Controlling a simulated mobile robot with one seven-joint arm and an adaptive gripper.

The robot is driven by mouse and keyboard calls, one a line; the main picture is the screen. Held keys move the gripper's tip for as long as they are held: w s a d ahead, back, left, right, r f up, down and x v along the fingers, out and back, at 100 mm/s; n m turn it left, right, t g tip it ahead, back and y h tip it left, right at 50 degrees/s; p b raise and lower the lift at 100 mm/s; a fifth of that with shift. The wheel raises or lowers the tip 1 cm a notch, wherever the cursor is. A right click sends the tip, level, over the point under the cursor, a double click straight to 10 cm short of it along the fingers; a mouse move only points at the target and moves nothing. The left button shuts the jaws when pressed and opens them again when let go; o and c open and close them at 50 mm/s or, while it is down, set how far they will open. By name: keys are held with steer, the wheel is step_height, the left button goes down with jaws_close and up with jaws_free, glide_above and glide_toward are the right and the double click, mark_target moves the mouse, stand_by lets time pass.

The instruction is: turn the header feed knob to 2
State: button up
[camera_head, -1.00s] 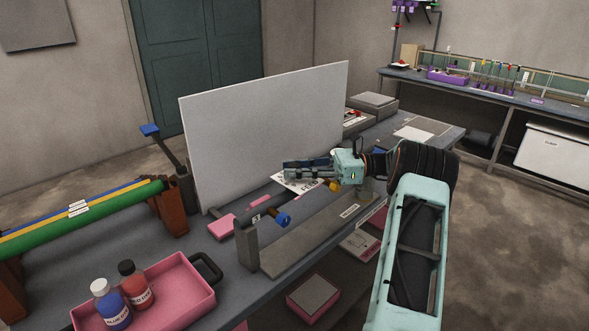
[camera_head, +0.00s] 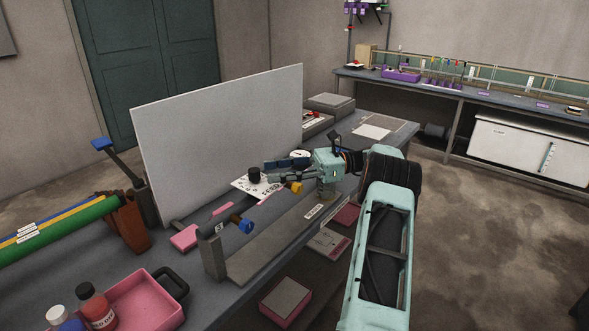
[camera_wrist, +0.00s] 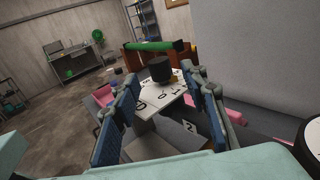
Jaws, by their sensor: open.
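A black round knob (camera_head: 254,174) stands on a white plate (camera_head: 243,186) with printed black numbers, on the bench in front of the grey upright panel. In the wrist view the knob (camera_wrist: 160,70) shows between and beyond my fingers, with the numbered plate (camera_wrist: 158,97) below it. I cannot tell which number the knob points at. My gripper (camera_head: 268,171) is open and empty, just right of the knob in the head view. In the wrist view its blue-padded fingers (camera_wrist: 161,88) are spread wide to either side. No contact with the knob is visible.
The grey panel (camera_head: 220,130) rises behind the plate. A pipe with a blue handle (camera_head: 246,226) and a yellow handle (camera_head: 294,188) lies in front. A pink tray (camera_head: 140,300) with bottles is at front left. A round white gauge (camera_wrist: 309,142) shows at the wrist view's right edge.

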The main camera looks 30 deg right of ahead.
steer(key=v, duration=0.6)
stand_by(0.6)
